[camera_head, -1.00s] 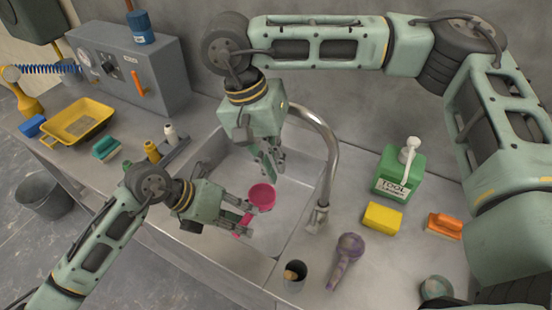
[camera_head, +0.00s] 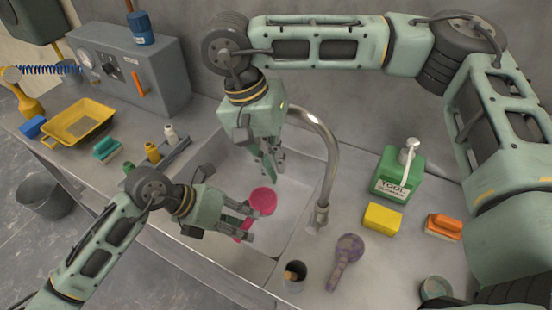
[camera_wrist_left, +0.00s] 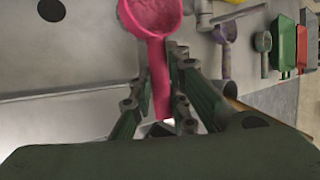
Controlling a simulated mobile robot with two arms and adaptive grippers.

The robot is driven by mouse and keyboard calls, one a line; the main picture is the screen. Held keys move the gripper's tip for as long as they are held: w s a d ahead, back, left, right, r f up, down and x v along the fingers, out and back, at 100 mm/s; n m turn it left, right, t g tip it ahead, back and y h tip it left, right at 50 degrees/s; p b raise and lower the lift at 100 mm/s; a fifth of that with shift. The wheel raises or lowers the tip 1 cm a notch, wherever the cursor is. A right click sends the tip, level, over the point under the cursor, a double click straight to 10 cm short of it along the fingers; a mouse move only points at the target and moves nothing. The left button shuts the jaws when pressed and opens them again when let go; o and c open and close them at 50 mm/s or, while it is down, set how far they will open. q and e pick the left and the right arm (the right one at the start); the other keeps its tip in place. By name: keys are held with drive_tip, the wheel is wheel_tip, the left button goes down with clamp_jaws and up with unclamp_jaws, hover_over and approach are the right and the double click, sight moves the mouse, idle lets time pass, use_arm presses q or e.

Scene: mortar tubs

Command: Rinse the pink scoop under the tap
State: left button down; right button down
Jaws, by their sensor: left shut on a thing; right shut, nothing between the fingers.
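The pink scoop (camera_head: 263,201) is over the sink basin (camera_head: 300,180) in the head view. My left gripper (camera_head: 250,224) is shut on its handle. In the left wrist view the handle (camera_wrist_left: 159,78) runs between the fingers and the bowl (camera_wrist_left: 152,14) points away from them. The tap (camera_head: 332,150) is a curved metal pipe rising at the basin's right side. Its outlet is hidden near my right gripper. My right gripper (camera_head: 276,174) is shut and empty, pointing down above the basin behind the scoop. I cannot make out any running water.
Right of the sink are a green bottle (camera_head: 399,172), a yellow sponge (camera_head: 382,217), an orange brush (camera_head: 443,226), a purple scoop (camera_head: 345,262) and a dark cup (camera_head: 295,277). Left are a yellow tray (camera_head: 79,121) and several small bottles.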

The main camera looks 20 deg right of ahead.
idle(0.4)
use_arm(q)
drive_tip(key=shift+s+r+p, duration=0.35)
drive_tip(key=shift+r+p, duration=0.1)
drive_tip(key=shift+p, duration=0.05)
drive_tip(key=shift+s+a+r+p, duration=0.1)
drive_tip(key=shift+s+r+p, duration=0.75)
drive_tip(key=shift+s, duration=0.25)
drive_tip(key=shift+s+a+r+p, duration=0.1)
drive_tip(key=shift+s+r+p, duration=0.75)
drive_tip(key=shift+s, duration=0.25)
drive_tip(key=shift+f, duration=0.1)
